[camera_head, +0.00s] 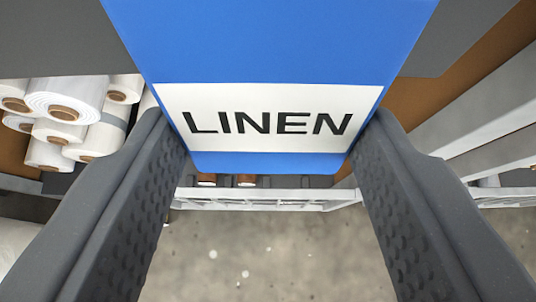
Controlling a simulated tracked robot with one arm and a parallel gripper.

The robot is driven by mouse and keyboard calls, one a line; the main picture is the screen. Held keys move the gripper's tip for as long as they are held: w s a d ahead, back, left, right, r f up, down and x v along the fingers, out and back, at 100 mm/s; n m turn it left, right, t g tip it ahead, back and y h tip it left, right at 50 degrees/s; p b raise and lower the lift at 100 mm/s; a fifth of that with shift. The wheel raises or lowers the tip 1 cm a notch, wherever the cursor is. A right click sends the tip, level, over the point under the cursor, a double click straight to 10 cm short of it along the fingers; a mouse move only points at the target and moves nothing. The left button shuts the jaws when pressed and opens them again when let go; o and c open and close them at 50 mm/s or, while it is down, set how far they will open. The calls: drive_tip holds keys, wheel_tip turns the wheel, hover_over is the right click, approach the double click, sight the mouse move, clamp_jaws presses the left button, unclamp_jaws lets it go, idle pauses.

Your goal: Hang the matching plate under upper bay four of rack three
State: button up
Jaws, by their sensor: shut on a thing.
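A blue plate (270,45) with a white label reading "LINEN" fills the top middle of the head camera view. My gripper (270,135) is shut on this plate, with one dark finger at its left edge and the other at its right edge. The plate's top end runs out of the frame. A white rack frame (262,198) shows below and behind the plate. I cannot tell which rack or bay this is, and no bay number shows.
Several white rolls with brown cores (65,105) are stacked at the left. Pale grey beams (480,105) and a brown surface lie at the right. Speckled grey floor (260,250) shows between my fingers, below the rack frame.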

drive_tip(key=o, duration=1)
drive_tip(key=shift+o, duration=0.2)
drive_tip(key=p+v, duration=0.3)
drive_tip(key=v, duration=1.1)
wheel_tip(320, 180, up, 23)
drive_tip(key=t+p, duration=0.1)
drive_tip(key=t, duration=0.1)
drive_tip(key=s+r+t, duration=0.1)
drive_tip(key=s+r, duration=0.5)
drive_tip(key=r, duration=0.7)
drive_tip(key=s+a+r+t+p, duration=0.1)
drive_tip(key=s+r, duration=0.6)
drive_tip(key=r, duration=0.6)
